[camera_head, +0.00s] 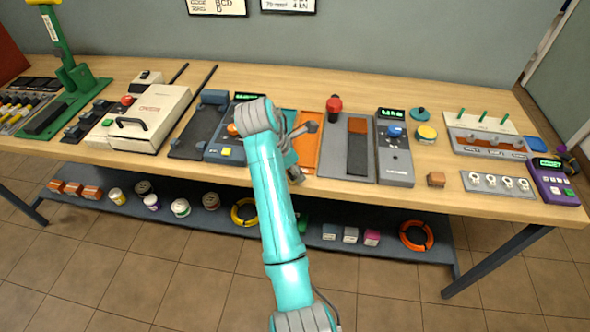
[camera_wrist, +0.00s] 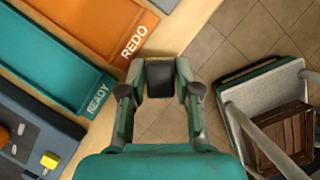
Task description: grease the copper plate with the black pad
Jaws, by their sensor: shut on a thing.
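My gripper (camera_wrist: 161,80) shows in the wrist view with both fingers closed on a small black pad (camera_wrist: 161,77). The floor shows beneath the pad, just off the bench's front edge. In the head view my gripper (camera_head: 297,153) is at the front of the bench by the teal and orange trays, partly hidden by my arm; I cannot make out the pad there. A copper-coloured strip (camera_head: 357,125), which looks like the copper plate, lies on a grey fixture (camera_head: 334,158) to the right of my gripper.
The teal READY tray (camera_wrist: 45,60) and orange REDO tray (camera_wrist: 95,22) lie beside my gripper. A blue device (camera_wrist: 30,130) stands left of them.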

